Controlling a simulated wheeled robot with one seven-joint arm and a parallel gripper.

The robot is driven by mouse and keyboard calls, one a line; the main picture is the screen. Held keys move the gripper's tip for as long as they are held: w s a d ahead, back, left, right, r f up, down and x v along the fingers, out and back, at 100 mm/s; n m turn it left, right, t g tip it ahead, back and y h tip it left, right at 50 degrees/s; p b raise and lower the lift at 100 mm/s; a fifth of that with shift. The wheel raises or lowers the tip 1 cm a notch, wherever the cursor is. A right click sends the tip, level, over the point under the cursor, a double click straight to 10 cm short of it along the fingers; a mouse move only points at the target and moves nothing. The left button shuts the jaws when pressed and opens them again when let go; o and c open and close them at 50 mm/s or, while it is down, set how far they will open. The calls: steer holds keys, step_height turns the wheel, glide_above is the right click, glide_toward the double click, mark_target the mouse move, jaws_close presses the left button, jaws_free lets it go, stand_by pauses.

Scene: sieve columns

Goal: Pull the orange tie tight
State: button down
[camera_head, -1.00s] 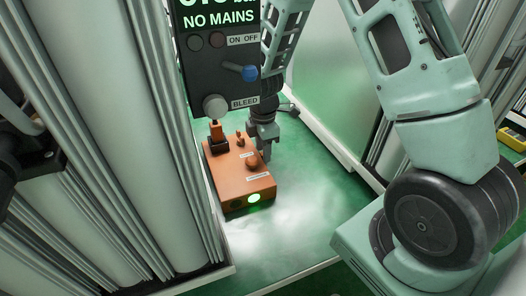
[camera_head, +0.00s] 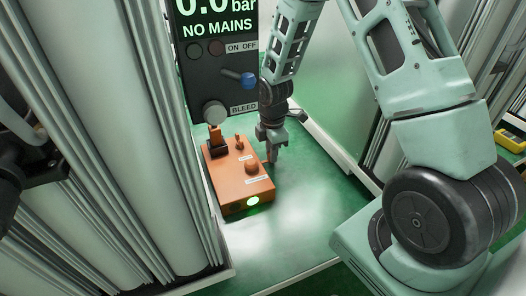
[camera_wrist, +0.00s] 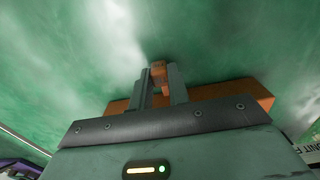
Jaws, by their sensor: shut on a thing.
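My gripper (camera_head: 271,150) is just right of an orange box (camera_head: 238,183) on the green floor, pointing down. It is shut on a small orange piece (camera_wrist: 158,70), seen between the two fingers in the wrist view; it looks like part of the orange tie. The rest of the tie cannot be made out. The box also shows behind the gripper in the wrist view (camera_wrist: 262,96). It carries a black holder with an upright orange part (camera_head: 216,136), small knobs and a lit green lamp (camera_head: 253,200).
A dark panel (camera_head: 215,65) reading "0.0 bar" and "NO MAINS" stands behind the box, with a blue-ended lever (camera_head: 248,79). Tall pale columns (camera_head: 100,110) crowd the left. Green floor (camera_head: 300,205) is open right of the box. A yellow item (camera_head: 510,142) lies far right.

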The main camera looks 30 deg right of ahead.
steer(key=shift+s+d, duration=0.2)
steer(key=shift+d, duration=0.9)
steer(key=c, duration=1.3)
jaws_free()
steer(key=shift+d, duration=0.1)
step_height(320, 180, up, 17)
steer(key=shift+r+p, duration=0.2)
steer(key=shift+p, duration=0.5)
